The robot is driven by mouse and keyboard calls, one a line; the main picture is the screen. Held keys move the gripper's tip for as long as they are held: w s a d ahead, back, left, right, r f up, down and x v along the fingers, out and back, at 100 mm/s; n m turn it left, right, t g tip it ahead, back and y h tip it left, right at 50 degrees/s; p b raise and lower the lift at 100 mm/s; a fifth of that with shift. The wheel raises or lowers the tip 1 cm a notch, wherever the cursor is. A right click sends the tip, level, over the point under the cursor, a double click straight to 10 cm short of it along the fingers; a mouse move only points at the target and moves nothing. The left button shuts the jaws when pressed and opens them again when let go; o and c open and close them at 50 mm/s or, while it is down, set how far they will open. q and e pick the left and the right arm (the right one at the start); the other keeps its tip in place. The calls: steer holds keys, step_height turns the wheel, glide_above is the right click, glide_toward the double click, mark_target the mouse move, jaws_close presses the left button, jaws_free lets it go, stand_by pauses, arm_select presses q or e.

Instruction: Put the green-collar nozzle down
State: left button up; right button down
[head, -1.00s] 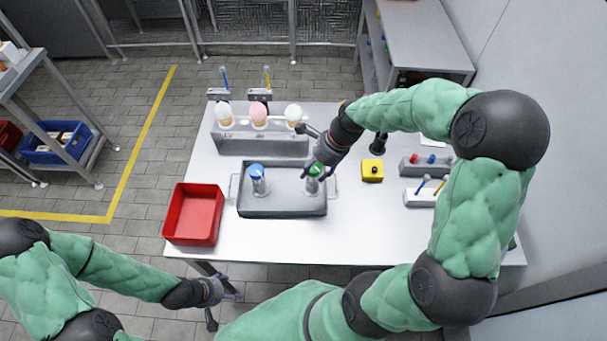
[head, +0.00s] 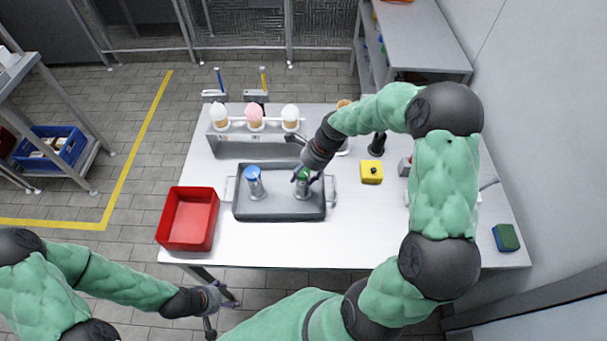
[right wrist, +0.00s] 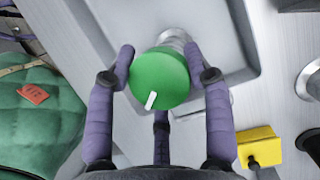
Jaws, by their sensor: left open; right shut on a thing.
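The green-collar nozzle (head: 303,189) is upright at the right part of the grey tray (head: 280,213). My right gripper (head: 306,176) is shut on it from above. In the right wrist view its round green top (right wrist: 160,78) with a white mark sits between my purple fingers (right wrist: 160,62). Its lower end is over the tray floor; I cannot tell whether it touches. A blue-collar nozzle (head: 254,183) stands in the tray's left part, apart from it. My left gripper (head: 222,298) is open and empty, below the table's front edge.
A red bin (head: 189,218) stands left of the tray. A rack (head: 256,149) with cones is behind it. A yellow box with a black knob (head: 371,172) is to the right. A green-blue sponge (head: 506,237) lies at the far right. The table's front strip is clear.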

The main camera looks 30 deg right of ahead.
steer(key=c, duration=0.5)
jaws_free()
steer(key=shift+f, duration=0.1)
steer(key=p+v, duration=0.2)
steer(key=v, duration=1)
steer(key=shift+p, duration=0.3)
steer(key=shift+r, duration=0.25)
